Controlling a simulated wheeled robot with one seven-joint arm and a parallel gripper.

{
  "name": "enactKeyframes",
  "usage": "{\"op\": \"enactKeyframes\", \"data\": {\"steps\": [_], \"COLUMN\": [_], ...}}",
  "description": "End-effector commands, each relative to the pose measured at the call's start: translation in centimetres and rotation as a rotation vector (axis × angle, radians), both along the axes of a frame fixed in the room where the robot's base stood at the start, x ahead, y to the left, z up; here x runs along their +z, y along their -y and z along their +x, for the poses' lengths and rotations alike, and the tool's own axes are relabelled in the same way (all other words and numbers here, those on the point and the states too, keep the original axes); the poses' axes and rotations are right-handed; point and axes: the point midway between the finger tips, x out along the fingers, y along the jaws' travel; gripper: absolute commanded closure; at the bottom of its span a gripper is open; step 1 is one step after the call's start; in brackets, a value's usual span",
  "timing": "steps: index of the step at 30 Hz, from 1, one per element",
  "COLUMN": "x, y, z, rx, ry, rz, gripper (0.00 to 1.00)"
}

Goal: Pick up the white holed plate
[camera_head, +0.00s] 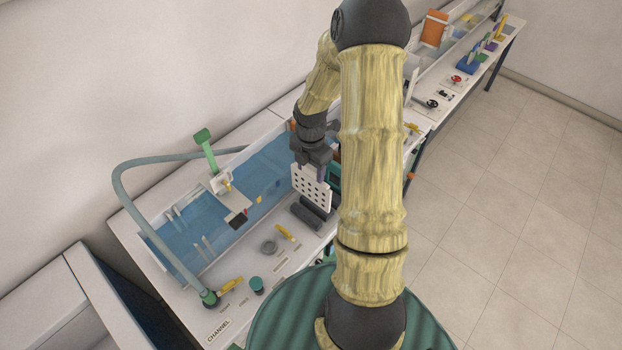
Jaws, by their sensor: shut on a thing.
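The white holed plate (311,187) stands upright on edge, its face with several dark holes turned toward the camera. My gripper (313,163) is shut on its top edge, reaching down from above. The plate is just above or at a dark grey slotted block (307,216) on the bench. I cannot tell whether its lower edge touches that block. My own arm hides the area to the right of the plate.
A blue water channel (262,178) runs behind the plate, with a green-handled gate (206,150) over it. A grey hose (122,185) loops at left.

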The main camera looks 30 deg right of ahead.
Motion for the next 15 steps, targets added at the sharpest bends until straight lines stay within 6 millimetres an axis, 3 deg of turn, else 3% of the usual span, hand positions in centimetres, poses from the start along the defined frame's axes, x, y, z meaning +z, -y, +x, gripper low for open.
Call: {"op": "enactKeyframes", "data": {"steps": [15], "x": [0.77], "y": [0.03], "z": [-0.01], "rx": [0.001], "ry": [0.000], "rz": [0.000], "gripper": [0.68]}}
